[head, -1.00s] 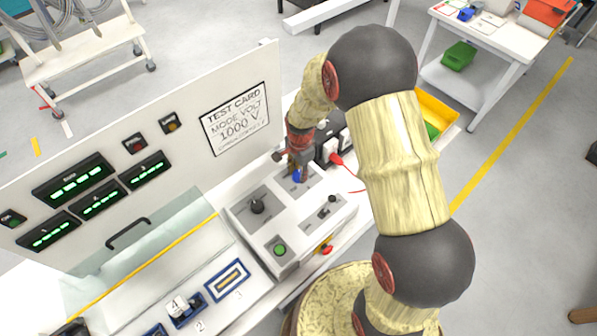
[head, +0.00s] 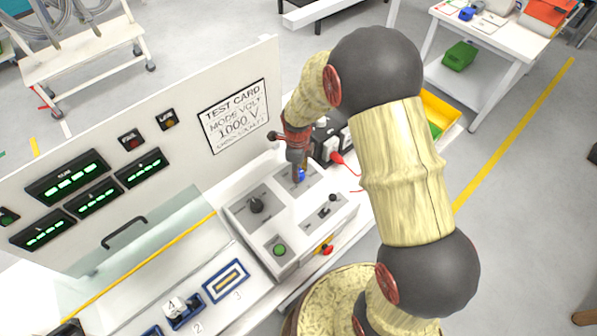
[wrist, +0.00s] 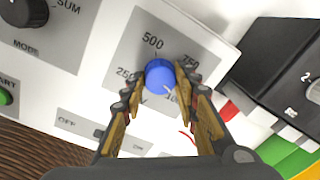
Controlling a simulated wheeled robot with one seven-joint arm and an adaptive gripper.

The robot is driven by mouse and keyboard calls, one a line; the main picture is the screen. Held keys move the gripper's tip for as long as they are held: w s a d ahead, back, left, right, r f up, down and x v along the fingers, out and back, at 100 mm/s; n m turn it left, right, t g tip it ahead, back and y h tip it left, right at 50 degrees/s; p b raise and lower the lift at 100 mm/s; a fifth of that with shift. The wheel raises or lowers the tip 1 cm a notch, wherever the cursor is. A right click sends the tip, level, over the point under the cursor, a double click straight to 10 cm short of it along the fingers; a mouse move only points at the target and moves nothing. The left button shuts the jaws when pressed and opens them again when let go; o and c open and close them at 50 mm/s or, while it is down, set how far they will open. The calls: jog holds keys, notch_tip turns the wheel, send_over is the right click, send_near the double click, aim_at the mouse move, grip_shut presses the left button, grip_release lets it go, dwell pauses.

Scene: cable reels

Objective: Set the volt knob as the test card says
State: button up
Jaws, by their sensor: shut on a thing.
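My gripper (wrist: 158,88) is shut on the knob, one finger on each side. I cannot make out the knob's pointer. In the head view my gripper (head: 299,173) reaches down to the knob, of which a bit of blue shows. The test card (head: 235,116) on the white panel reads MODE VOLT, 1000 V. The black mode knob (head: 256,205) stands to the left of my gripper.
A green start button (head: 280,250) and a small slide switch (head: 325,211) are on the control box (head: 300,230). A black box (wrist: 285,75) with a red plug (head: 338,158) stands close on the right. The upright panel rises behind.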

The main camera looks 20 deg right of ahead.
jog(key=shift+m+b, duration=0.3)
jog(key=shift+m, duration=0.8)
jog(key=o, duration=1.2)
jog(key=shift+c, duration=0.2)
notch_tip(320, 180, up, 12)
jog(key=shift+s+a, duration=0.15)
jog(key=shift+a, duration=0.05)
